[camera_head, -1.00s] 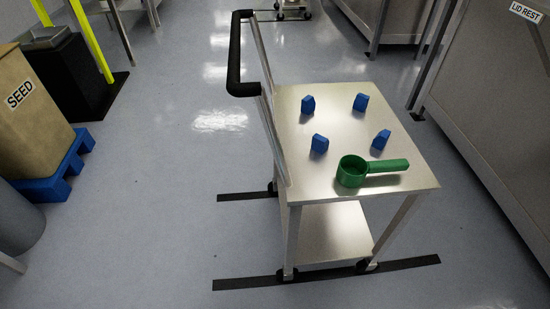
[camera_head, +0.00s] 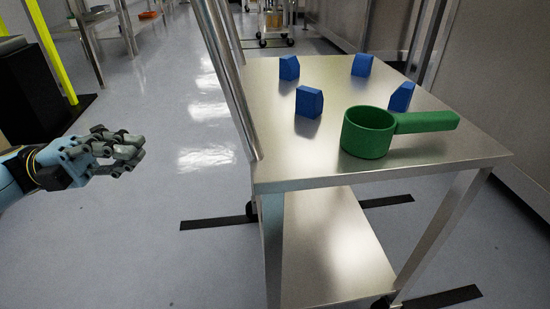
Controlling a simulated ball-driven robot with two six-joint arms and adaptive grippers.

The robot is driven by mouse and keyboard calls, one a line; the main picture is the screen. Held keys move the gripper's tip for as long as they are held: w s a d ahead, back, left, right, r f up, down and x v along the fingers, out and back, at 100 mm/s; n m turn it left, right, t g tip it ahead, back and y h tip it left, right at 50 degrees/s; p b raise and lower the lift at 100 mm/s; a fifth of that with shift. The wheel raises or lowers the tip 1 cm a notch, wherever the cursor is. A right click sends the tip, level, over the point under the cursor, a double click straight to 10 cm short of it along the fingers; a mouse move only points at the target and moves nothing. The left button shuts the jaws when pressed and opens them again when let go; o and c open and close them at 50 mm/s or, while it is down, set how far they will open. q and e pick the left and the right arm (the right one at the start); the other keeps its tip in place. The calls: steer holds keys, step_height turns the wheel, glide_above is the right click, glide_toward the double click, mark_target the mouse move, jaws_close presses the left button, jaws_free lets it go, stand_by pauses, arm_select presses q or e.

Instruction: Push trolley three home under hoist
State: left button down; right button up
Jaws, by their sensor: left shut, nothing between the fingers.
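A steel trolley (camera_head: 345,85) stands close in front of me, a little right of centre, with a lower shelf (camera_head: 330,240) and castors. Several blue blocks (camera_head: 309,102) and a green scoop (camera_head: 368,133) rest on its top. Its upright handle post (camera_head: 226,75) rises on the left side; the black grip is out of view. I cannot read a number on it. My left gripper (camera_head: 138,146) is at the left, shut and empty, apart from the trolley. My right gripper is out of view. No hoist can be made out.
Black floor strips (camera_head: 215,221) lie under the trolley. A steel cabinet wall (camera_head: 510,90) stands close on the right. Another wheeled trolley (camera_head: 273,30) stands at the back. A yellow post (camera_head: 52,50) and a black stand (camera_head: 28,90) are at the left. Floor between is clear.

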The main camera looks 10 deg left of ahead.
arm_select(q)
glide_toward(239, 133)
steer(key=x, duration=0.2)
steer(key=b+x, duration=0.1)
steer(key=w+b+x, duration=0.1)
steer(key=x, duration=0.1)
steer(key=shift+d+f, duration=0.25)
steer(key=shift+d, duration=0.15)
steer(key=shift+w+d+r, duration=0.1)
steer(key=shift+d+r, duration=0.15)
steer(key=shift+d, duration=0.35)
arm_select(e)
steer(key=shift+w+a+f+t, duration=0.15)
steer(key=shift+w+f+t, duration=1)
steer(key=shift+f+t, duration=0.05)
